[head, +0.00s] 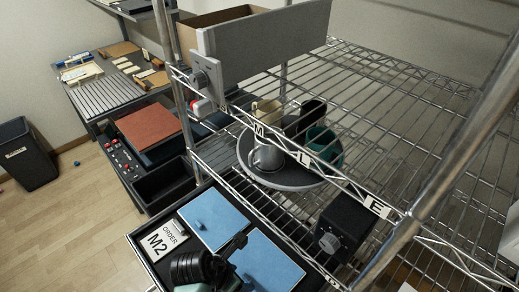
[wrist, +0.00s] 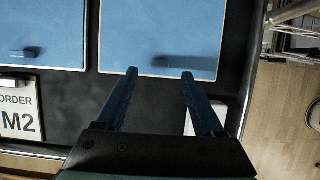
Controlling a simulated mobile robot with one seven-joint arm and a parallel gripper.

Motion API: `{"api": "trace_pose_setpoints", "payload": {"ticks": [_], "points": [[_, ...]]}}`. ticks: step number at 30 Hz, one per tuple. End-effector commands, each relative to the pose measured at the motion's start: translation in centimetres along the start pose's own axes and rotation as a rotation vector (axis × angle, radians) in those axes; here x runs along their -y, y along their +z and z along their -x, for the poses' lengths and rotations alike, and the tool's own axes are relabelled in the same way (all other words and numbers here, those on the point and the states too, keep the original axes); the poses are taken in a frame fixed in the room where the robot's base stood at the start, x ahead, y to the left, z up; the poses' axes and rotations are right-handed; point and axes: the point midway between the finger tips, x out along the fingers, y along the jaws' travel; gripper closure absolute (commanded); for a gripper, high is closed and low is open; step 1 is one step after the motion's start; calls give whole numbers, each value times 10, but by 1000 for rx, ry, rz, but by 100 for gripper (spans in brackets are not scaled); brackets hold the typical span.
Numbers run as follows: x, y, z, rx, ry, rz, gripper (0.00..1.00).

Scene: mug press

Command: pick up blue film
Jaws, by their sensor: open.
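Two flat blue film sheets lie side by side in a dark tray. The left film (head: 207,216) is next to the order card, and it also shows at the upper left of the wrist view (wrist: 45,28). The right film (head: 272,267) is partly hidden by my gripper in the head view; in the wrist view it (wrist: 150,25) lies just beyond my fingertips. A small raised tab shows near its edge, in line with the gap between the fingers. My gripper (wrist: 160,73) is open and empty; whether it touches the film, I cannot tell.
A white order card (head: 165,240) reading M2 lies at the tray's left. A wire shelf rises behind, with a round grey tray (head: 255,176) holding mugs and a black box (head: 345,228) near its front edge. A red-brown pad (head: 150,126) lies on the bench behind left.

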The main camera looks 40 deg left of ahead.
Motion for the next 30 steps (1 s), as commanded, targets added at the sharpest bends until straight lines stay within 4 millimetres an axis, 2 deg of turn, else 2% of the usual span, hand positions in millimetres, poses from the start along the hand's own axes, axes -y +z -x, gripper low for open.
{"api": "trace_pose_setpoints", "payload": {"ticks": [6,9,18,27,30], "points": [[0,2,-29,-2,-2,0,30],[0,2,-36,-2,-1,0,30],[0,2,-39,-1,1,0,32],[0,2,-39,-1,0,0,86],[0,2,-39,-1,0,0,100]]}}
